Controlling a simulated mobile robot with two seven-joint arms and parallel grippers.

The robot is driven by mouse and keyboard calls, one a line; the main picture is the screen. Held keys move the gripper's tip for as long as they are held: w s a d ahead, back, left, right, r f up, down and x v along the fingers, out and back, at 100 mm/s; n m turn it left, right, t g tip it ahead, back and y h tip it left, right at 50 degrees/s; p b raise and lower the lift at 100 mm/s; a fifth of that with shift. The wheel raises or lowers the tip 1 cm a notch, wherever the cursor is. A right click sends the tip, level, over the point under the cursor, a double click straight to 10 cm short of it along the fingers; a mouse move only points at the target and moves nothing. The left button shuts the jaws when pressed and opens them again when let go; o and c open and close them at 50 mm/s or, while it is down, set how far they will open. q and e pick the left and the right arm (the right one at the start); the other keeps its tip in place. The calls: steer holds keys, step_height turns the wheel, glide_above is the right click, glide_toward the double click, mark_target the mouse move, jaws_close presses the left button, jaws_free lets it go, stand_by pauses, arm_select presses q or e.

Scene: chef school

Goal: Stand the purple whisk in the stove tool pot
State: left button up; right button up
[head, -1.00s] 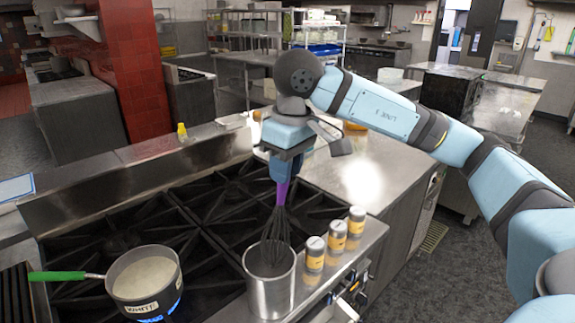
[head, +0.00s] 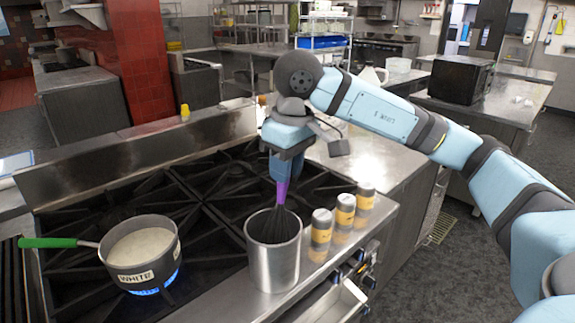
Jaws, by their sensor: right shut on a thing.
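The purple whisk (head: 281,192) hangs upright from my right gripper (head: 281,163), which is shut on the top of its handle. The whisk's dark wires (head: 276,224) go down inside the mouth of the stove tool pot (head: 273,262). The pot is a tall, open steel cylinder at the front right edge of the stove. The wire tips are hidden by the pot's near wall, so I cannot tell whether they touch the bottom. My left gripper is not in view.
Several yellow-labelled shakers (head: 345,215) stand in a row just right of the pot. A saucepan (head: 143,253) marked WHITE, with a green handle, sits over a lit blue flame at the left. A small yellow bottle (head: 185,112) stands on the back ledge.

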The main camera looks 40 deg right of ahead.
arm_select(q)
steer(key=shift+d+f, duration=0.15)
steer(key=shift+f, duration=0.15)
arm_select(e)
steer(key=shift+f, duration=0.4)
steer(key=o, duration=0.9)
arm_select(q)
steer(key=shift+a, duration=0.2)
arm_select(e)
steer(key=shift+o, duration=0.6)
steer(key=shift+r, duration=0.1)
arm_select(q)
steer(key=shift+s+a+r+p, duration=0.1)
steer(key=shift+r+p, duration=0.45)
steer(key=shift+p, duration=0.2)
arm_select(e)
step_height(320, 180, up, 14)
steer(key=s, duration=0.1)
steer(key=shift+s+d+f, duration=0.15)
steer(key=shift+d+f, duration=0.05)
steer(key=shift+d, duration=0.2)
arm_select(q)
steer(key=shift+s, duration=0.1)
arm_select(e)
steer(key=shift+f, duration=0.1)
